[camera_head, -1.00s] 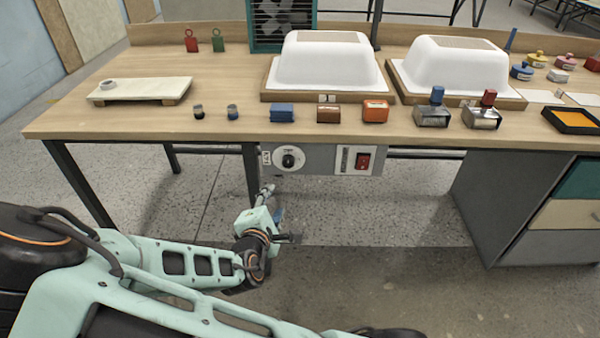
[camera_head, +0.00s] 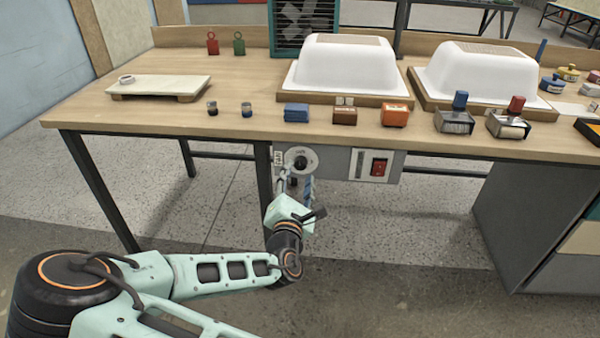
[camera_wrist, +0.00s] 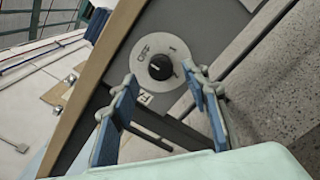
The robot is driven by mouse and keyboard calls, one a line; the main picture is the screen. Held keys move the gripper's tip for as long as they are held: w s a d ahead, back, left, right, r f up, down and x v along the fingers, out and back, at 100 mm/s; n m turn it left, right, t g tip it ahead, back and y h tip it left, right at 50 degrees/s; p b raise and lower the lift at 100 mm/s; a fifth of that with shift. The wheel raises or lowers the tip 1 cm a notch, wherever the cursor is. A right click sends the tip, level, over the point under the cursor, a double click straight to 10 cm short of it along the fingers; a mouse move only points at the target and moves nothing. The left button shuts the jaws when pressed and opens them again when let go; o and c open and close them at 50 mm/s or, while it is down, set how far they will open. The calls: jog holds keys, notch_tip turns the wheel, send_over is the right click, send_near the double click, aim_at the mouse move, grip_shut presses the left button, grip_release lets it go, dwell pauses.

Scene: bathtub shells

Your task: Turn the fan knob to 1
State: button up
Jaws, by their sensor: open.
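The fan knob (camera_head: 300,163) is a black knob on a round pale dial, at the left of the grey panel under the table's front edge. My gripper (camera_head: 294,184) is just below and in front of the dial. In the wrist view my gripper (camera_wrist: 160,78) is open, with its two blue-padded fingers apart on either side of the knob's lower part. I cannot tell whether a fingertip touches it.
A red switch (camera_head: 379,167) is to the right on the same panel. The wooden tabletop (camera_head: 180,117) overhangs above, with a blue block (camera_head: 296,113) and small jars near its edge. A fan (camera_head: 305,25) stands at the back. A table leg (camera_head: 264,185) is close on the left.

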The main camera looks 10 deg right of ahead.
aim_at(300, 166)
jog(key=shift+x, duration=1.65)
jog(key=c, duration=1.2)
jog(key=shift+o, duration=0.2)
